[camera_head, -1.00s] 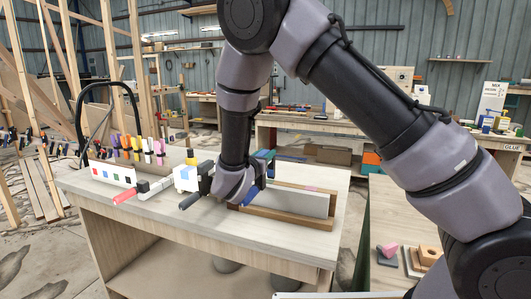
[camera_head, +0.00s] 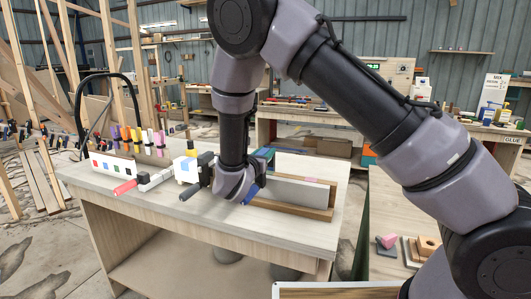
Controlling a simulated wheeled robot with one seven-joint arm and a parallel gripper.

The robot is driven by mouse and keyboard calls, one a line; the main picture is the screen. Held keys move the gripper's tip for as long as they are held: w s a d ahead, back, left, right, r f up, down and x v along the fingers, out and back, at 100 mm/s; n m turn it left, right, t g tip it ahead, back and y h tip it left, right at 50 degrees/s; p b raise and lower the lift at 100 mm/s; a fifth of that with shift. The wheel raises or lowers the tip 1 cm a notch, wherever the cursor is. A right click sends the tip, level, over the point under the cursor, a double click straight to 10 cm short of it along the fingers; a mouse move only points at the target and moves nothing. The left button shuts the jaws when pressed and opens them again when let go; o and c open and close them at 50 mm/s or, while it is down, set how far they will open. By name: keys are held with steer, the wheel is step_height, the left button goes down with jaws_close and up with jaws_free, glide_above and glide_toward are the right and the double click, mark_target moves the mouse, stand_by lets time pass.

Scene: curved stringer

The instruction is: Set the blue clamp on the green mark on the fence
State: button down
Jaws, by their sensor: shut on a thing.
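My gripper (camera_head: 236,184) is low over the workbench, in front of the left end of a long grey board set in a wooden frame. Its fingertips are mostly hidden by the wrist. It is shut on the blue clamp, whose blue handle (camera_head: 251,193) sticks out beside the wrist. The grey board (camera_head: 298,193), which looks like the fence, stands on edge and has a pink mark (camera_head: 311,179) on top. A blue-green patch (camera_head: 263,153) shows just behind the wrist; I cannot tell if it is the green mark or part of the clamp.
A white panel with coloured squares (camera_head: 112,166) and several upright coloured clamps stand at the left of the workbench (camera_head: 175,221). A white block (camera_head: 186,170) and a black handle (camera_head: 190,192) are close to my gripper's left. The bench's front strip is clear.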

steer(key=shift+f, duration=0.15)
steer(key=shift+f, duration=1.3)
steer(key=shift+f, duration=0.25)
steer(key=shift+f, duration=0.3)
steer(key=shift+c, duration=2.4)
jaws_free()
steer(key=v, duration=1)
steer(key=shift+s+a, duration=0.1)
steer(key=shift+s, duration=0.3)
